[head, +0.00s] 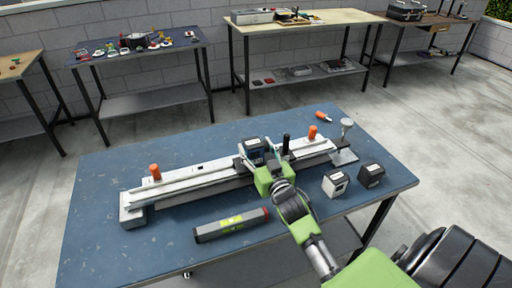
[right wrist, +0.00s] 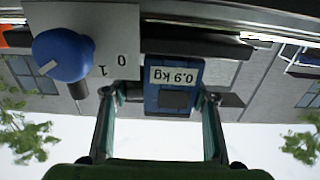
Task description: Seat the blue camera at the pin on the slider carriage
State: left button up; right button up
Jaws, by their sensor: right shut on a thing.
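The blue camera (head: 254,146) is at the slider rail (head: 190,178), right of the rail's middle. It also shows in the right wrist view, upside down with a "0.9 kg" label (right wrist: 174,76). My right gripper (head: 262,170) is shut on it, one finger on each side. In the right wrist view a grey plate with a blue knob (right wrist: 63,55) and the marks 0 and 1 is beside the camera. The carriage is mostly hidden behind my gripper. The pin is hidden, and I cannot tell whether the camera rests on it. My left gripper is not in view.
A white block (head: 335,184) and a black block (head: 371,174) stand right of my gripper. A spirit level (head: 231,225) lies in front of the rail. An upright black handle (head: 286,143) is close to the camera's right. The blue table (head: 110,245) is clear at the front left.

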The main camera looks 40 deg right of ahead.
jog(key=shift+r, duration=0.1)
dwell(0.3)
jog(key=o, duration=1.4)
jog(key=shift+o, duration=0.2)
jog(key=shift+f, duration=0.4)
jog(key=v, duration=1.2)
jog(key=shift+r, duration=0.35)
